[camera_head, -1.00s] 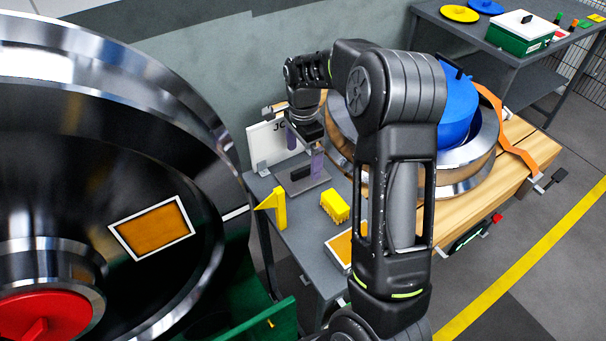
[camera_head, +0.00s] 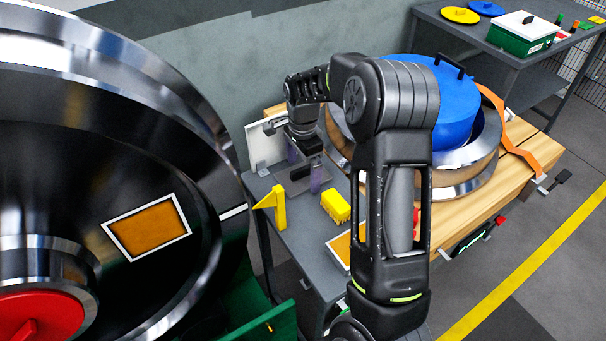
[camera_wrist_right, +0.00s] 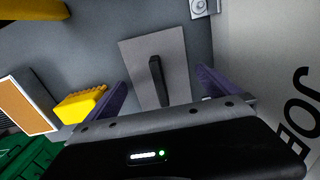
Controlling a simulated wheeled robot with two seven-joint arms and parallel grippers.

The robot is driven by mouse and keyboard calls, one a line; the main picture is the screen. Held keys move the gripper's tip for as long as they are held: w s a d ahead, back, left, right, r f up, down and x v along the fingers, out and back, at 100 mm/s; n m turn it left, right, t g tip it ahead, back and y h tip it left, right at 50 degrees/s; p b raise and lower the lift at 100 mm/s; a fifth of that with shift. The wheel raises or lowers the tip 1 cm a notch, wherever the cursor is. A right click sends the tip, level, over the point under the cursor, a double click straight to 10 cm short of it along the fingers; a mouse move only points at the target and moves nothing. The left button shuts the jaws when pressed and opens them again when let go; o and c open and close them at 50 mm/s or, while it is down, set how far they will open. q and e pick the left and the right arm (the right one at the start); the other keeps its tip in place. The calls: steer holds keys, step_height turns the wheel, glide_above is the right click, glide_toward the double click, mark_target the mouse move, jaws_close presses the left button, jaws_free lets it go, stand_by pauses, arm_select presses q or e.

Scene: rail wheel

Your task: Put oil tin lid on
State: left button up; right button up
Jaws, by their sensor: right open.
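A flat grey plate with a black bar handle, which looks like the lid, lies on the grey table (camera_head: 298,238). In the right wrist view this plate (camera_wrist_right: 140,62) is in front of my right gripper (camera_wrist_right: 158,90). The gripper's two purple fingers are spread, one toward each side of the plate, and nothing is between them. In the head view my right gripper (camera_head: 305,166) is low over the plate (camera_head: 286,187) and hides most of it. I cannot tell whether the fingers touch it. I cannot make out an open oil tin. My left gripper is not in view.
A yellow brush (camera_head: 336,206) and a yellow angled piece (camera_head: 273,206) stand close by. A white lettered board (camera_head: 262,148) is behind the gripper. A large wheel (camera_head: 200,110) fills the left. A blue drum (camera_head: 450,100) in a metal ring is at right.

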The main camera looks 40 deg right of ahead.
mark_target(303, 168)
steer(key=shift+c, duration=0.2)
steer(key=c, duration=1.3)
steer(key=shift+r+p, duration=0.45)
steer(key=shift+r, duration=0.1)
step_height(303, 168, up, 4)
steer(key=shift+r+p, duration=0.2)
steer(key=shift+p, duration=1)
steer(key=shift+r, duration=2.25)
steer(key=shift+b, duration=0.3)
